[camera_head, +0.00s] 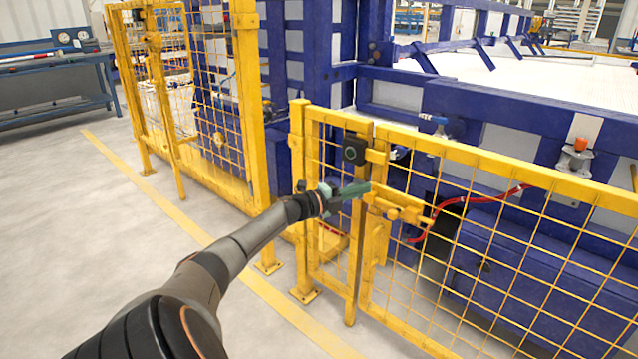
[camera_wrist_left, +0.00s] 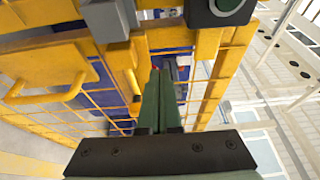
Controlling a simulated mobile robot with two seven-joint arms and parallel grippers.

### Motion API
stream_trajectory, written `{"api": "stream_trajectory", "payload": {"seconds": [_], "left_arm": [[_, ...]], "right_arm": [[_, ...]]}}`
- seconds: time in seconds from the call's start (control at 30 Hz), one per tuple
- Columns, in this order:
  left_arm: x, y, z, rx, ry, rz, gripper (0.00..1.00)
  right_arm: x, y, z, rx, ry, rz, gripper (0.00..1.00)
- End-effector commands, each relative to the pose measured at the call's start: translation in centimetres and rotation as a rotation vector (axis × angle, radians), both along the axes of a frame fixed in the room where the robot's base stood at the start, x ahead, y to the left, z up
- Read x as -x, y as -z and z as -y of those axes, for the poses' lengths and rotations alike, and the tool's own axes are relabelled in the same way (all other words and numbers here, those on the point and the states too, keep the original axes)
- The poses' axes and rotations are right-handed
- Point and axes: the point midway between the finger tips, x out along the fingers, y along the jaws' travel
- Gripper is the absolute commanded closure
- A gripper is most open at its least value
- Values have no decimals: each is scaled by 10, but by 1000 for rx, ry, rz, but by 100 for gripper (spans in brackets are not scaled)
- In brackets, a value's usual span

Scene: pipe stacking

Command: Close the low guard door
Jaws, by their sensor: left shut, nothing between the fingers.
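The low yellow mesh guard (camera_head: 500,250) runs across the right of the head view. Next to it is a narrow mesh panel (camera_head: 327,150) with a black box (camera_head: 354,150) near its top; the box also shows in the wrist view (camera_wrist_left: 222,8). A yellow bolt latch (camera_head: 398,209) sits on the wider panel, near the joint. The two panels stand close together; I cannot tell whether the door is fully shut. My left gripper (camera_head: 368,188) is shut and empty, its green fingers near the joint, left of the latch; contact is unclear. It shows in the wrist view (camera_wrist_left: 155,85).
A tall yellow mesh fence (camera_head: 215,110) stands to the left. Blue machine framing (camera_head: 510,110) and a red hose (camera_head: 465,200) lie behind the low guard. A blue workbench (camera_head: 50,95) stands far left. The grey floor (camera_head: 80,230) in front is clear.

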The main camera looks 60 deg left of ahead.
Motion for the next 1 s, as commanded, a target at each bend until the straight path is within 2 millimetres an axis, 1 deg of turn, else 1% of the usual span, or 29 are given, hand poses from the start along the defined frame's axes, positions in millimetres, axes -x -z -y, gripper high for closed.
{"api": "stream_trajectory", "payload": {"seconds": [0.03, 0.1, 0.2, 0.4, 0.63, 1.0], "left_arm": [[8, -1, -17, -3, -13, 0, 100], [14, 0, -29, -3, -11, 0, 100], [23, 1, -46, -4, -10, 1, 100], [36, 1, -69, -3, -10, 1, 100], [43, 0, -80, -2, -7, -1, 100], [44, 0, -81, -2, -6, -2, 100]], "right_arm": [[0, 2, 0, -2, 0, -2, 22], [0, 5, 0, -3, 0, -3, 22], [-1, 10, 1, -4, 0, -7, 22], [-2, 22, 0, 4, 2, -14, 22], [-2, 29, -3, 15, 4, -14, 22], [-2, 29, -4, 16, -1, -12, 22]]}}
